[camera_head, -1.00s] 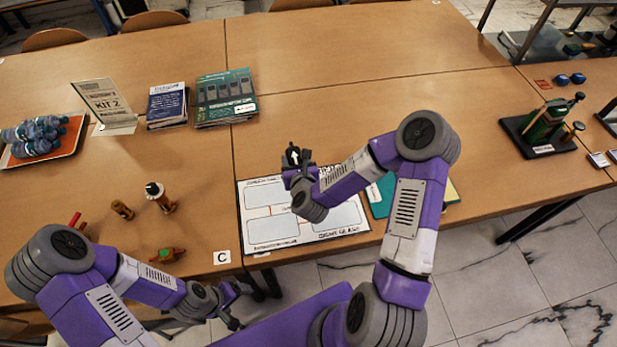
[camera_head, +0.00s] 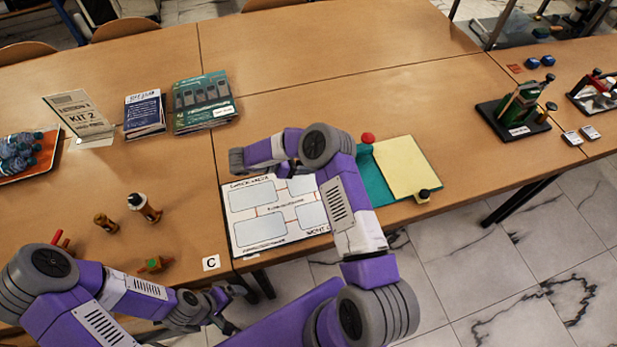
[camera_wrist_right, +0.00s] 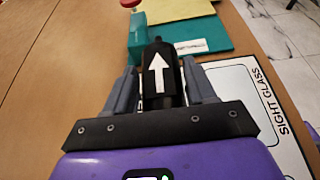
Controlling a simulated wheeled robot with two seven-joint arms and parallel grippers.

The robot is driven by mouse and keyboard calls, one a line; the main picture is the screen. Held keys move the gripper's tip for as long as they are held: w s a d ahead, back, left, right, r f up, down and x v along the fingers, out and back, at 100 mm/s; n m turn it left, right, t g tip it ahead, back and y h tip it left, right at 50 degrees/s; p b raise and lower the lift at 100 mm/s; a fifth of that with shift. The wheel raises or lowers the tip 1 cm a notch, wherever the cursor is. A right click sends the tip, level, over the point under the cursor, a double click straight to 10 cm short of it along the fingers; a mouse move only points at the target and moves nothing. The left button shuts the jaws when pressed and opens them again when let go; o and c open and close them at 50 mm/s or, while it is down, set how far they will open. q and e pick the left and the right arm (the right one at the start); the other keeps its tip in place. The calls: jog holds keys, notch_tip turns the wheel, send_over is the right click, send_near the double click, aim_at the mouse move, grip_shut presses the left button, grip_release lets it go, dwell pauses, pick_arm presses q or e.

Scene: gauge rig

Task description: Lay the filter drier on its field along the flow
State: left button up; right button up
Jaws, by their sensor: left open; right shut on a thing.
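The filter drier (camera_wrist_right: 160,75) is a dark cylinder with a white arrow. In the right wrist view it lies between the fingers of my right gripper (camera_wrist_right: 161,88), which is shut on it; the arrow points away from the wrist. My left gripper (camera_head: 234,308) is open and empty near the table's front edge.
A teal board (camera_head: 377,188) with a yellow pad (camera_head: 408,166) and red knob (camera_head: 368,138) lies right of the sheet. Booklets (camera_head: 203,103) lie behind. The table's back middle is clear.

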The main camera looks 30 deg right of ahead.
jog(key=shift+f+b, duration=0.55)
jog(key=shift+f, duration=3.05)
jog(key=shift+f, duration=0.15)
jog(key=o, duration=1.2)
jog(key=shift+w+a+r, duration=0.1)
jog(key=shift+a+r, duration=0.05)
jog(key=shift+r, duration=0.1)
jog(key=v, duration=1.1)
jog(key=shift+a+r+p, duration=0.1)
jog(key=shift+a+p, duration=0.2)
